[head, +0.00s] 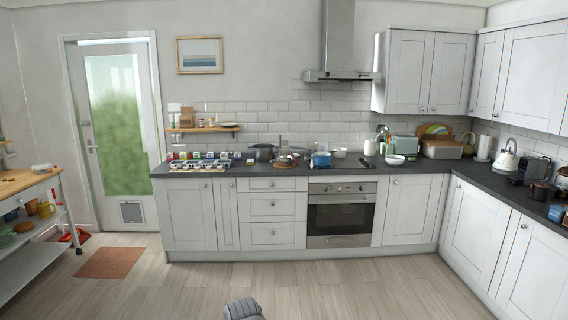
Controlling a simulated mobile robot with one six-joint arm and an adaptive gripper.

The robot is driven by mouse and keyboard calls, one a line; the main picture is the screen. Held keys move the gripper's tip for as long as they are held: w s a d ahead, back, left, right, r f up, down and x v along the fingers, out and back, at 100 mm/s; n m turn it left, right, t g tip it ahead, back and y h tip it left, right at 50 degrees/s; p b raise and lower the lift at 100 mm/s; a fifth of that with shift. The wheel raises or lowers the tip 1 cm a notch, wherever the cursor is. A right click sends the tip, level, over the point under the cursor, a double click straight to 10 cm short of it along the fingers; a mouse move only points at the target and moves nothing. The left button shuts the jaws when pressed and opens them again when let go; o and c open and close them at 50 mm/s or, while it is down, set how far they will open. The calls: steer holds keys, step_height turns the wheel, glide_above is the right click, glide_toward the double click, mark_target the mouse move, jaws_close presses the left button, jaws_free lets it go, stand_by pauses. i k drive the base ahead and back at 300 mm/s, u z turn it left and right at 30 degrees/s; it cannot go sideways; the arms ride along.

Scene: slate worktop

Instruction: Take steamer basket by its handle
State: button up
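The steamer basket cannot be picked out with certainty at this distance. On the slate worktop (225,170) along the back wall, a dark pot (263,152), a low brownish round item (286,162) and a blue pot (321,160) stand near the hob. The brownish item may be the basket, but its handle is too small to tell. My gripper is not in view; only a grey rounded part of my own body shows at the bottom edge.
An oven (341,213) sits below the worktop, under the extractor hood (335,50). Small jars crowd the worktop's left end. A wooden-topped trolley (25,183) stands at left, and a brown mat (109,262) lies by the door. The middle floor is clear.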

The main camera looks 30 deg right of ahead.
mark_target(282, 162)
steer(key=u, duration=0.15)
steer(key=i, duration=3.65)
steer(key=z, duration=0.35)
steer(key=i, duration=0.8)
steer(key=z, duration=0.5)
steer(key=i, duration=1.1)
steer(key=z, duration=0.25)
